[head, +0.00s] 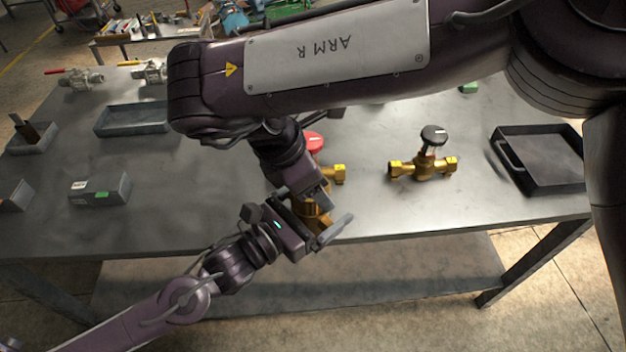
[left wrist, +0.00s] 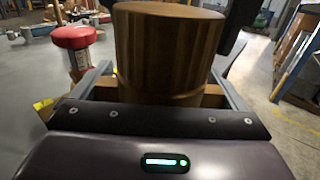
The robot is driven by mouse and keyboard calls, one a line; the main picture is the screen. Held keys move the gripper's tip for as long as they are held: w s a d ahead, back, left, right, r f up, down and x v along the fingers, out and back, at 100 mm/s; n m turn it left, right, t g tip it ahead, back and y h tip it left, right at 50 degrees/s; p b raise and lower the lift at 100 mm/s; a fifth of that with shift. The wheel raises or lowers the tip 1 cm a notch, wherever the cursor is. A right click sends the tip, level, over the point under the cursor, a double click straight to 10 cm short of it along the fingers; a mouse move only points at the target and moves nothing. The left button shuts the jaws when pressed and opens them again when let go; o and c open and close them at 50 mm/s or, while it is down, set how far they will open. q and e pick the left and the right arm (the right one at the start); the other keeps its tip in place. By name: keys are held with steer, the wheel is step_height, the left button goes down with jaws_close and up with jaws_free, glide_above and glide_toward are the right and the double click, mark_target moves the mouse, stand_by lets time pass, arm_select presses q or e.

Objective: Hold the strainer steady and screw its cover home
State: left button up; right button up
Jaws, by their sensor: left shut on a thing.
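The brass strainer (head: 312,222) is at the table's front edge, largely covered by my two grippers. In the left wrist view a ribbed brass cylinder (left wrist: 168,50), part of it, stands upright between the fingers. My left gripper (head: 324,212) is shut on the strainer; its fingers also show in the left wrist view (left wrist: 168,96). My right gripper (head: 305,190) comes down from above, close over the strainer; its jaw opening is hidden. I cannot tell the cover apart from the body.
A red-handled valve (head: 313,140) stands just behind; its red handle is also in the left wrist view (left wrist: 73,37). A brass valve with a black knob (head: 433,135) stands to the right. A black tray (head: 540,185) is further right. Grey bins (head: 130,120) stand left.

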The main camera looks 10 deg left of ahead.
steer(key=o, duration=0.4)
steer(key=shift+w, duration=0.1)
steer(key=shift+o, duration=0.2)
steer(key=shift+a+r, duration=0.15)
steer(key=shift+r, duration=2.2)
